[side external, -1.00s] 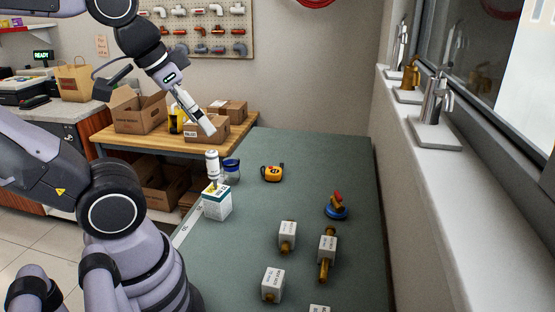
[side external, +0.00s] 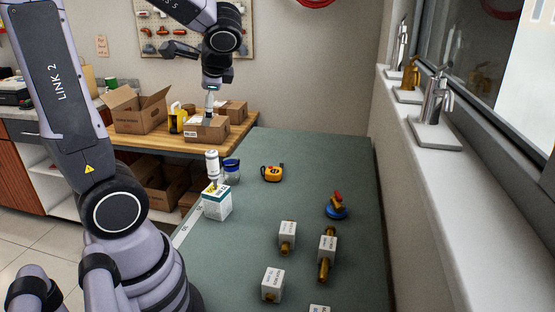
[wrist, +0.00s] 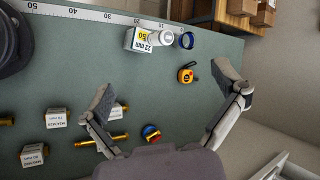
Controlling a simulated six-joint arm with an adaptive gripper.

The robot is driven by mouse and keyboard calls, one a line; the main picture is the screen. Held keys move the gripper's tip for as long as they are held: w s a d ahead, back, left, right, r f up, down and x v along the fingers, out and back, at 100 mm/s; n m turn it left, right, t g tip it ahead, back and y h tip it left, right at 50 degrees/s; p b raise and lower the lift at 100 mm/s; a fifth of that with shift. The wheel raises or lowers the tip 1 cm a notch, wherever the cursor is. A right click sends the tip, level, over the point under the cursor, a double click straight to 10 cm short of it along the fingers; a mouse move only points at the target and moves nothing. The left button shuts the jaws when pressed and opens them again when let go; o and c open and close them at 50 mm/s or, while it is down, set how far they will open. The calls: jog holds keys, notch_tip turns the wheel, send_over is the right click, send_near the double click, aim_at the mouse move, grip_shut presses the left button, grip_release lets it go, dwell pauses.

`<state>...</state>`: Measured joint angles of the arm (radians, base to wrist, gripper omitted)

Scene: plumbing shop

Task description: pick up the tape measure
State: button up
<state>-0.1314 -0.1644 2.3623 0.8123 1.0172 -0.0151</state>
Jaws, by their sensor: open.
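The tape measure (side external: 272,173) is yellow-orange and black and lies on the green work surface (side external: 262,215), toward its far end. In the wrist view the tape measure (wrist: 187,74) lies beyond the fingertips, between their lines and nearer the right finger. My gripper (side external: 210,108) hangs pointing down, well above and to the left of the tape measure in the side view. In the wrist view my gripper (wrist: 163,97) is open and empty, its two fingers wide apart.
A white box (side external: 217,204) with a white bottle and a blue-rimmed jar (side external: 231,172) stand left of the tape measure. A blue and red item (side external: 337,208) and several brass fittings with white tags lie nearer the camera. A ruler strip runs along one edge.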

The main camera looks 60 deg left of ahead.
aim_at(273, 173)
jog(key=w+a+f+m+t+y, duration=0.1)
jog(key=w+a+f+m+y, duration=0.2)
jog(key=w+a+f+m, duration=0.3)
jog(key=w+a+f+m+t+y, duration=0.1)
jog(key=w+a+f+m+y, duration=0.35)
jog(key=w+a, duration=0.4)
jog(key=w+f+m+t+h, duration=0.1)
jog(key=w+f+m+t, duration=0.1)
jog(key=f+m, duration=0.2)
jog(key=w+f+m+t+h, duration=0.2)
jog(key=f+m, duration=0.2)
jog(key=f, duration=0.7)
jog(key=w+d+f+m+t+h, duration=0.1)
jog(key=w+f+m+t+h, duration=0.1)
jog(key=f, duration=0.5)
jog(key=shift+w+f+m+t, duration=0.15)
jog(key=shift+w+m+t, duration=0.3)
jog(key=shift+m, duration=0.5)
jog(key=x, duration=0.7)
jog(key=shift+w+a+f, duration=0.1)
jog(key=shift+w+f, duration=0.2)
jog(key=shift+f, duration=0.15)
jog(key=shift+x, duration=2.95)
jog(key=shift+w, duration=0.1)
